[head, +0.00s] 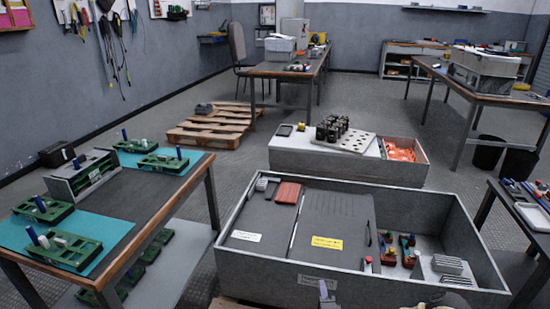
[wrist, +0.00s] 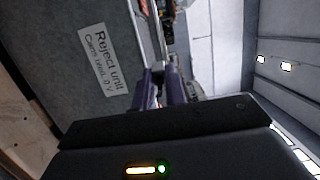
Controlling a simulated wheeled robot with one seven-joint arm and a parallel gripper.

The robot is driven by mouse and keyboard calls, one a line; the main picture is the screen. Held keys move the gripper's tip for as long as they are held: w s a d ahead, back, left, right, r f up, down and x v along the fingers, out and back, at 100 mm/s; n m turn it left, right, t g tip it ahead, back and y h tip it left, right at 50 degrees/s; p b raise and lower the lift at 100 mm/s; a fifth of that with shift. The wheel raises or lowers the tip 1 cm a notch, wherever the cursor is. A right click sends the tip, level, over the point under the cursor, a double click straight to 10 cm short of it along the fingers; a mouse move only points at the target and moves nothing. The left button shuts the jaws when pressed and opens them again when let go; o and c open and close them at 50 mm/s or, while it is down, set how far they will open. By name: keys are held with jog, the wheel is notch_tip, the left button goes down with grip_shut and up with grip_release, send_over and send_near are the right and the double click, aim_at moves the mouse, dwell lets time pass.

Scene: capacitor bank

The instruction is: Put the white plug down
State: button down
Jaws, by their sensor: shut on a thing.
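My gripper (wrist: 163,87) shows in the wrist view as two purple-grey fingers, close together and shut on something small. Only a pale sliver of the white plug (wrist: 159,68) seems to show between the fingers; the rest is hidden by them. The gripper is beside a dark grey panel with a white "Reject unit" label (wrist: 104,58). Other small white blocks (head: 139,143) sit on green trays on the left table.
A large grey crate (head: 340,283) stands in front, holding dark panels, red and blue parts and stacked grey plates. The left table (head: 118,228) has bare dark room between its teal mats. A pallet (head: 212,127) lies on the floor behind.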

jog(key=s+r+p, duration=0.4)
jog(key=r+p, duration=1.2)
jog(key=s+r+p, duration=0.4)
jog(key=r+p, duration=1.1)
jog(key=p, duration=0.2)
jog(key=shift+r, duration=0.4)
jog(key=c, duration=1.4)
grip_release()
jog(key=shift+o, duration=0.2)
notch_tip(320, 180, up, 10)
